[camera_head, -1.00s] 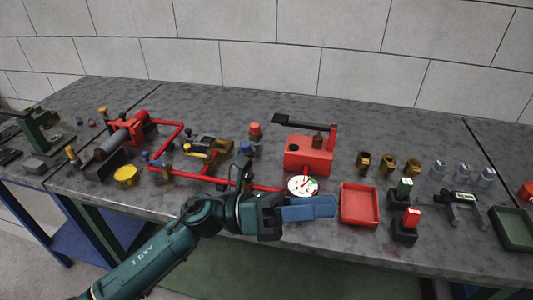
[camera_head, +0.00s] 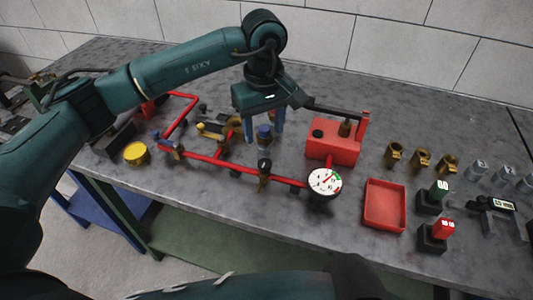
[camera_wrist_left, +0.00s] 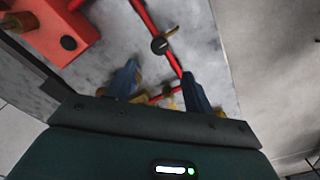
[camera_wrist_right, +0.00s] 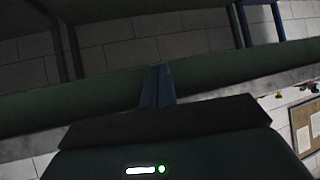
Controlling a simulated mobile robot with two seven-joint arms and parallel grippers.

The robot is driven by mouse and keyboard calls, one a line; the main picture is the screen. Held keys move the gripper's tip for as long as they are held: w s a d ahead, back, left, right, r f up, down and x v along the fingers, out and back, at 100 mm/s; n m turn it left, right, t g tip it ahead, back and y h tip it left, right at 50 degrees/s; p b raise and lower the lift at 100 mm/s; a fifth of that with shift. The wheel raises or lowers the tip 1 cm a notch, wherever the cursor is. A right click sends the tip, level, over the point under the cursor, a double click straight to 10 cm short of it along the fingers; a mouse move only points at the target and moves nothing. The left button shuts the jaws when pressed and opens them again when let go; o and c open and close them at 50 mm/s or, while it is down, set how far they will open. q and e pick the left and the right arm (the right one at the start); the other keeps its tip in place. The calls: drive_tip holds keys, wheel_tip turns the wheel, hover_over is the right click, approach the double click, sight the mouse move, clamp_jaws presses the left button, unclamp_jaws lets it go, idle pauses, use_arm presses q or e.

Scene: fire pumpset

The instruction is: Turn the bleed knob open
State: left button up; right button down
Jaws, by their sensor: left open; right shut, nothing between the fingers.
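My left gripper (camera_head: 263,137) is open and points down over the red pipework, its two blue fingers apart. A black round knob on a brass valve (camera_head: 264,168) stands on the red pipe, nearer the front edge. The black knob (camera_wrist_left: 158,46) also shows beyond the left fingertips (camera_wrist_left: 160,80) in the left wrist view. I cannot tell for sure which knob is the bleed knob. My right gripper (camera_wrist_right: 157,85) is shut and empty, low near the bench's green frame.
A white gauge (camera_head: 324,181) stands at the pipe's right end. A red pump box (camera_head: 334,139) with a black lever is behind it. A red tray (camera_head: 385,221), green and red blocks and brass fittings (camera_head: 420,158) lie right. A yellow cap (camera_head: 136,153) sits left.

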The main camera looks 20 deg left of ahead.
sight(265, 162)
use_arm(q)
wheel_tip(265, 162, down, 9)
drive_tip(key=shift+f+p, duration=0.1)
drive_tip(key=shift+p, duration=0.75)
drive_tip(key=shift+f, duration=0.35)
use_arm(e)
drive_tip(key=shift+d+r, duration=0.2)
drive_tip(key=shift+d, duration=0.1)
use_arm(q)
drive_tip(key=c, duration=1)
drive_tip(key=shift+o, duration=0.2)
use_arm(e)
drive_tip(key=shift+s+f, duration=0.1)
drive_tip(key=shift+s, duration=0.05)
